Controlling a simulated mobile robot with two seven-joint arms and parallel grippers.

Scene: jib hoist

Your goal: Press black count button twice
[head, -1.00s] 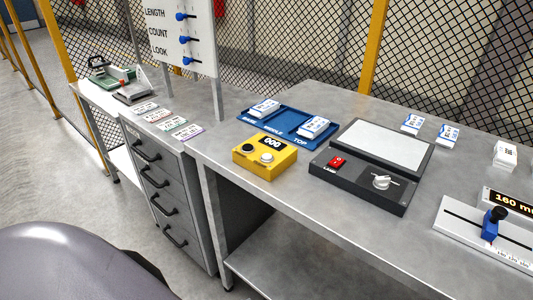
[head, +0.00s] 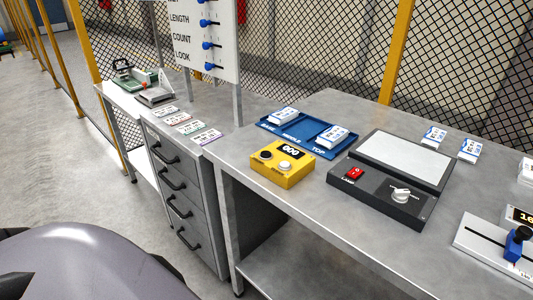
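The yellow counter box (head: 283,167) stands near the front left corner of the metal table in the head view. Its display (head: 291,151) appears to read 000. The black count button (head: 265,155) is on the left of its top face, and a white button (head: 284,166) is to the right of it. Nothing touches the box.
A blue tray (head: 300,145) with card stacks lies behind the box. A dark lamp panel (head: 378,196) with a red switch (head: 354,174) and white knob (head: 401,195) sits to its right. A drawer cabinet (head: 185,205) stands left. A sign board (head: 203,45) rises behind.

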